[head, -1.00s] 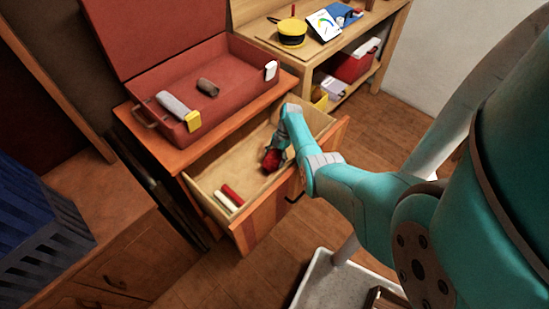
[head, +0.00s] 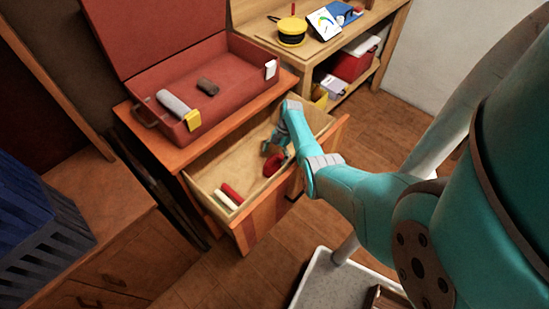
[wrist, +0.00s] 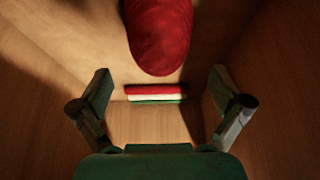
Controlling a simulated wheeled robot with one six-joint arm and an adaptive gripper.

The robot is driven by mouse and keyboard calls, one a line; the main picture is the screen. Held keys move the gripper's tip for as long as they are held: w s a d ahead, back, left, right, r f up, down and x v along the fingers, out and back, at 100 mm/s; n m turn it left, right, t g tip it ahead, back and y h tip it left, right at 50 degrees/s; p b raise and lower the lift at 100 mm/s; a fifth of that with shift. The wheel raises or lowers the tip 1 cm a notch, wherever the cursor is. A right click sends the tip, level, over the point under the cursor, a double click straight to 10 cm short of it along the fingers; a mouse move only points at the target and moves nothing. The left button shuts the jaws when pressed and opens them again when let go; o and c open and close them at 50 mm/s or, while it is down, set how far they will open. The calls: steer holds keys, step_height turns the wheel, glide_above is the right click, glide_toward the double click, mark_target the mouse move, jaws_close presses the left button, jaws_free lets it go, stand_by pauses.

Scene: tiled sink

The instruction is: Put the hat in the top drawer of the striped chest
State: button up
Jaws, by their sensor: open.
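The hat (head: 274,166) appears to be the red rounded thing lying in the open drawer (head: 215,172) of the striped chest (head: 172,157). The drawer is pulled well out. My gripper (head: 272,148) reaches into the drawer just behind the hat, partly hidden by my arm. In the wrist view the gripper (wrist: 160,88) has its fingers spread wide with nothing between them. The hat (wrist: 160,38) shows there beyond the fingertips, cut off by the upper picture edge, apart from both fingers.
Red and white sticks (head: 230,194) lie at the drawer's near left end; the wrist view also shows a green one. An open red case (head: 240,80) stands on the chest. A workbench (head: 325,55) stands behind.

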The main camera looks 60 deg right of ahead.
steer(key=v, duration=1.1)
steer(key=shift+d+r, duration=0.2)
steer(key=shift+r, duration=0.05)
